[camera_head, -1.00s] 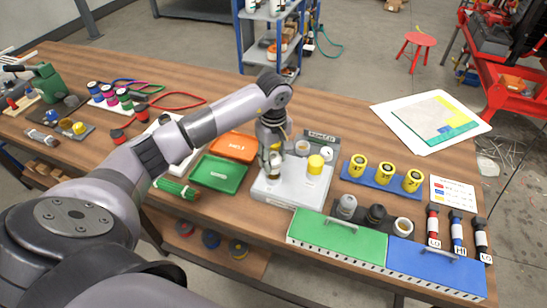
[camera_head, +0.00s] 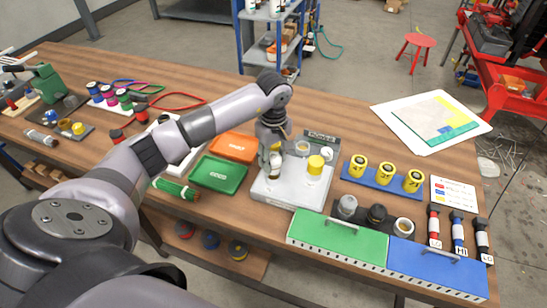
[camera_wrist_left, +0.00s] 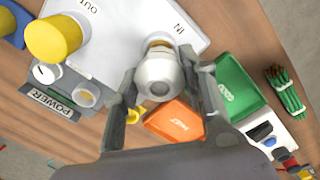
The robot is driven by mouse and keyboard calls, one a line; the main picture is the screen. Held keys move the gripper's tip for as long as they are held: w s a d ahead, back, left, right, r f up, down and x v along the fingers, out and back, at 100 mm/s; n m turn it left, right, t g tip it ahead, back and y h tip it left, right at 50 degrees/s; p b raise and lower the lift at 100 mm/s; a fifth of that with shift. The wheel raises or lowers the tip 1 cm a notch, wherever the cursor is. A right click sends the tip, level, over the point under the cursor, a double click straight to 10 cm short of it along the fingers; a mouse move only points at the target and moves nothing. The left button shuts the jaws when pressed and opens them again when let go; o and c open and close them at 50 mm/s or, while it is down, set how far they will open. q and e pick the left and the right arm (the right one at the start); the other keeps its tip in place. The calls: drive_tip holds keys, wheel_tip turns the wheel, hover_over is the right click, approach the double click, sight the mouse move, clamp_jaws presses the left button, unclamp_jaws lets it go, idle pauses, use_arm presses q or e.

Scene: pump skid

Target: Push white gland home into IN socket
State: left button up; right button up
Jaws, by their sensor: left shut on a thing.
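The pump skid is a white block (camera_head: 292,192) on the bench, also at the top of the left wrist view (camera_wrist_left: 125,30). My left gripper (camera_head: 272,161) is over its near left part. The gripper is shut on the white gland (camera_wrist_left: 159,76), whose rounded cap sits between the two fingers. The gland is beside the "IN" lettering (camera_wrist_left: 180,28) in the wrist view. A brownish ring shows just beyond the cap; I cannot tell how deep the gland sits in the IN socket. A yellow gland (camera_head: 316,164) stands at the OUT side. My right gripper is out of view.
A grey POWER box (camera_head: 321,140) stands behind the skid. Orange (camera_head: 234,147) and green (camera_head: 219,174) trays lie to the left. A blue rack with yellow parts (camera_head: 383,179) is to the right. Green (camera_head: 335,240) and blue (camera_head: 437,267) boxes line the front.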

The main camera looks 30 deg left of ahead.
use_arm(q)
drive_tip(key=shift+f+b, duration=1.6)
drive_tip(key=shift+f, duration=0.1)
drive_tip(key=o, duration=1.1)
drive_tip(key=shift+o, duration=1.3)
drive_tip(key=shift+r, duration=0.1)
wheel_tip(320, 180, up, 12)
drive_tip(key=shift+f, duration=0.1)
